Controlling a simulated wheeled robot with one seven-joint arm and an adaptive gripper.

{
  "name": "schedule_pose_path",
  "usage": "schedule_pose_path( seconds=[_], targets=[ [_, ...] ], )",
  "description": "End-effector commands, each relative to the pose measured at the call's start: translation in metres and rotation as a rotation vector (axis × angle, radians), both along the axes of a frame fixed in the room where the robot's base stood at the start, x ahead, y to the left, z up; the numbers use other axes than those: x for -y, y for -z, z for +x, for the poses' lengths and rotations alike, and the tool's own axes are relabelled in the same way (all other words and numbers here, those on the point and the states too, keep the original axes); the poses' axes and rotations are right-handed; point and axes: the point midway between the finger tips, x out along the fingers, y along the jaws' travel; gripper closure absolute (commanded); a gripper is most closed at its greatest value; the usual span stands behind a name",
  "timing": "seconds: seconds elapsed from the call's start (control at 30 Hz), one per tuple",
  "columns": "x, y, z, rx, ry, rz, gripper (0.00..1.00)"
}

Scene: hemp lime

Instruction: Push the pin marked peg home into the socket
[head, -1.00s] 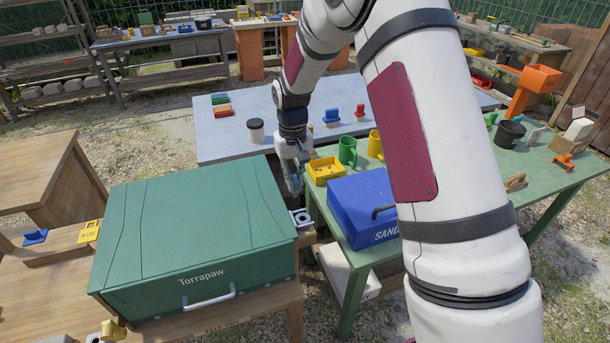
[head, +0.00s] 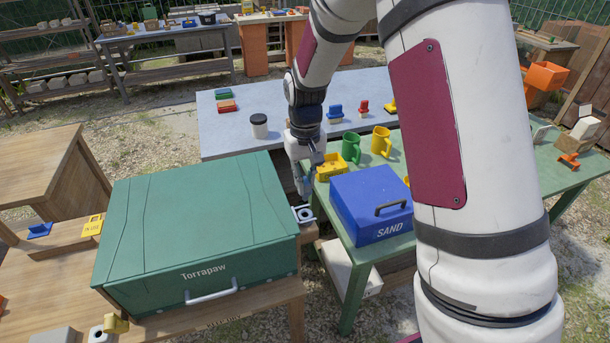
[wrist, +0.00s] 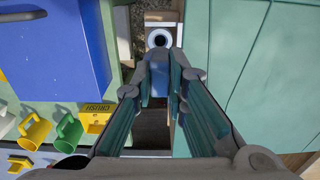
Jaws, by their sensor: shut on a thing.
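My gripper (head: 304,192) points down just behind the white socket block (head: 303,214), at the right edge of the green lidded box. In the wrist view my gripper (wrist: 160,70) is shut on a blue piece (wrist: 158,84), which seems to be the pin; no marking on it can be read. The socket (wrist: 160,38) shows beyond the fingertips as a pale block with a round dark-centred ring. The pin appears outside the ring; its lower end is hidden, so I cannot tell whether it touches the socket block.
The green Torrapaw box (head: 195,230) stands close on the left. A narrow gap lies between the tables.

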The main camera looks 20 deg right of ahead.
Motion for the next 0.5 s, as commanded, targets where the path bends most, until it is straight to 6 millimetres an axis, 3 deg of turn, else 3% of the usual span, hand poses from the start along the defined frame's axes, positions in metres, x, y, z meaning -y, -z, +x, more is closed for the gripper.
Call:
schedule_pose_path(
  seconds=[0.5],
  targets=[
    [0.0, 0.04, 0.0, -0.002, 0.0, 0.0, 1.0]
  ],
)
